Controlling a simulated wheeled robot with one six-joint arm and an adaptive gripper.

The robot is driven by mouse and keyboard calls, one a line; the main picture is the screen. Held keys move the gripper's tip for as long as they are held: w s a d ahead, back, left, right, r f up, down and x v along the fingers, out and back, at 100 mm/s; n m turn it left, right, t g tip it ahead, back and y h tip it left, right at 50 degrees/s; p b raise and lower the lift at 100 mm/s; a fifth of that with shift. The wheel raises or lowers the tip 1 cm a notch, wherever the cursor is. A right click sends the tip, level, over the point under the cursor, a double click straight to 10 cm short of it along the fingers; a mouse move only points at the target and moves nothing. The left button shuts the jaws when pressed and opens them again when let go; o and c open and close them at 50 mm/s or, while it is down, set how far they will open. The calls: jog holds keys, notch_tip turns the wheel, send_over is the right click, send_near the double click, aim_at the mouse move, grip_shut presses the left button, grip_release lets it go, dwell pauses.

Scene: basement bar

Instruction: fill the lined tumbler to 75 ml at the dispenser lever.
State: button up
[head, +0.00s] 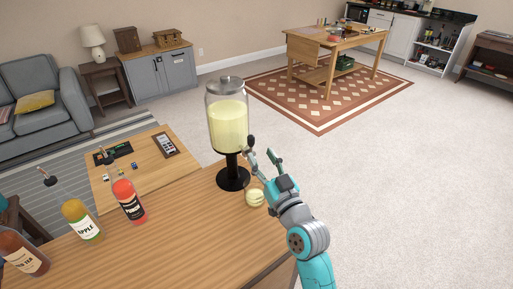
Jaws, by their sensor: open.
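The drink dispenser (228,128) stands near the right end of the wooden bar counter. It is a clear jar of pale yellow liquid with a grey lid, on a black stem and round base. The tumbler (254,198) stands on the counter, at the right of the base, with pale yellow in it. Its lines and exact level are too small to read. My gripper (262,153) is open and empty, just right of the dispenser's lower jar and above the tumbler. One finger overlaps the tap area, so the lever is not clearly seen and contact cannot be told.
Several bottles stand on the counter at left: a red one (128,201), a yellow one labelled apple (82,222) and a brown one (24,254). A low wooden table (180,176) lies behind. Open carpet (400,180) is at right.

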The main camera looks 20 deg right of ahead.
jog(key=v, duration=0.6)
jog(key=shift+s+f, duration=0.1)
dwell(0.4)
jog(key=s+f+m+g+h, duration=0.1)
jog(key=s+f+g, duration=0.1)
jog(key=s+f, duration=0.65)
jog(key=s+f+m+g+h, duration=0.1)
jog(key=s+f+h, duration=0.1)
jog(key=s+f, duration=0.65)
jog(key=s+g, duration=0.1)
jog(key=s, duration=1.1)
jog(key=s+a+r+n+g, duration=0.1)
jog(key=s, duration=1)
jog(key=shift+s+a+r+g+y, duration=0.25)
jog(key=shift+s+a+g+y, duration=0.05)
jog(key=shift+s+g+y, duration=0.1)
jog(key=shift+w, duration=0.1)
